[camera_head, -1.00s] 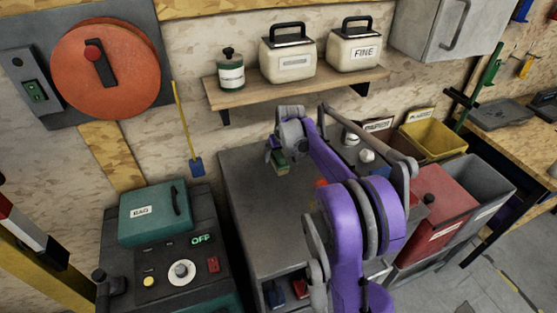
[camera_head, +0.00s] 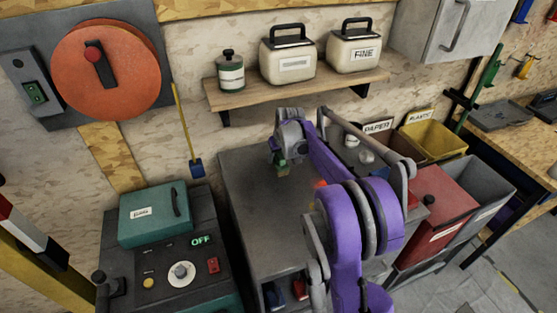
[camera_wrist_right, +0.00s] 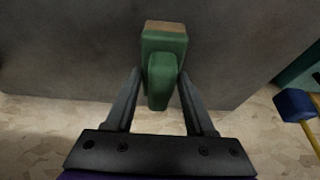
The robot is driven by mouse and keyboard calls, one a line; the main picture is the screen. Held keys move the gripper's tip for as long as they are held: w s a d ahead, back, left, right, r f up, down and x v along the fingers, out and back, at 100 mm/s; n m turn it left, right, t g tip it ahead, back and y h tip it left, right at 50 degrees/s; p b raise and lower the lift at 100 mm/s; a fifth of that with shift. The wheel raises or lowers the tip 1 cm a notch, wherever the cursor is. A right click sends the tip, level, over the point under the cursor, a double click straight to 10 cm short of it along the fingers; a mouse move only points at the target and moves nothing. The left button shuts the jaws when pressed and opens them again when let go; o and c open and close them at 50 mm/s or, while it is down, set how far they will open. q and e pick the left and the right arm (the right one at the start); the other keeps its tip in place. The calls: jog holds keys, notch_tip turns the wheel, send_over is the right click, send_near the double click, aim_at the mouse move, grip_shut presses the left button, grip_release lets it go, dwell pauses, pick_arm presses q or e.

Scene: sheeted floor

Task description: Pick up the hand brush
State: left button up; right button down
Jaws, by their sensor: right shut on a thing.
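The hand brush is green with a tan bristle end. It shows small at the tip of my right arm in the camera_head view, as a green piece (camera_head: 283,169) over the grey bench top (camera_head: 245,185). In the right wrist view the hand brush (camera_wrist_right: 164,55) points away from the gripper, with its handle between the fingers. My right gripper (camera_wrist_right: 162,78) is shut on the handle; in the camera_head view it (camera_head: 279,158) is partly hidden by its own wrist. I cannot tell whether the brush touches the bench. My left gripper is not in view.
A teal box (camera_head: 155,214) stands on a control panel (camera_head: 180,270) at left. A shelf (camera_head: 300,87) with canisters hangs behind. A red bin (camera_head: 440,205) and a yellow bin (camera_head: 435,137) stand at right. A blue-ended yellow tool (camera_head: 196,168) hangs on the wall.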

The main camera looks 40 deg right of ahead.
jog(key=shift+s+r, duration=0.2)
jog(key=shift+r, duration=0.2)
notch_tip(320, 180, up, 6)
jog(key=shift+f, duration=0.1)
jog(key=s+a, duration=0.3)
jog(key=s, duration=0.6)
jog(key=s+a+b, duration=0.1)
jog(key=s+a, duration=0.2)
jog(key=s, duration=0.6)
jog(key=shift+s+r+b, duration=0.2)
jog(key=shift+s+b, duration=0.1)
jog(key=shift+s, duration=0.05)
jog(key=c, duration=0.8)
grip_release()
jog(key=c, duration=0.6)
jog(key=shift+w, duration=0.1)
jog(key=shift+c, duration=0.2)
